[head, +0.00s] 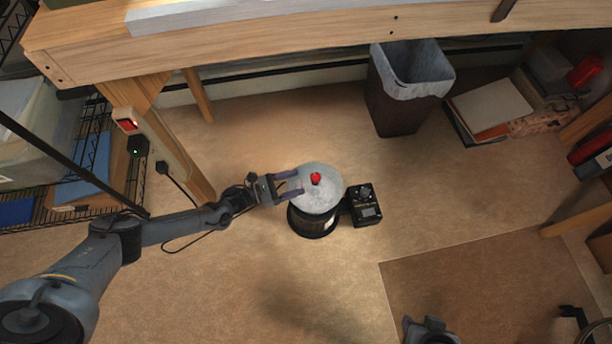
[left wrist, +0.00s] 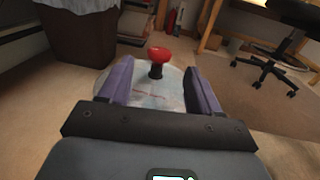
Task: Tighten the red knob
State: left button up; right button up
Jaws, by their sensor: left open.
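The red knob (head: 316,178) stands upright at the middle of a pale round disc (head: 322,202) on top of a black cylindrical base (head: 312,224). In the left wrist view the red knob (left wrist: 158,54) sits on a dark stem, ahead of the fingertips and between their lines. My left gripper (head: 296,184) is open and empty, over the left part of the disc, with its fingers pointing at the knob. The knob is a little apart from the fingers.
A black control box (head: 363,206) with a dial is joined to the base's right side. A lined waste bin (head: 400,100) stands behind. A wooden bench (head: 300,48) crosses the back. Books and boxes (head: 495,108) lie at the right. The floor in front is clear.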

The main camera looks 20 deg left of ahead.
pick_arm(q)
jog(key=shift+p+v, duration=0.3)
jog(key=shift+v, duration=1.25)
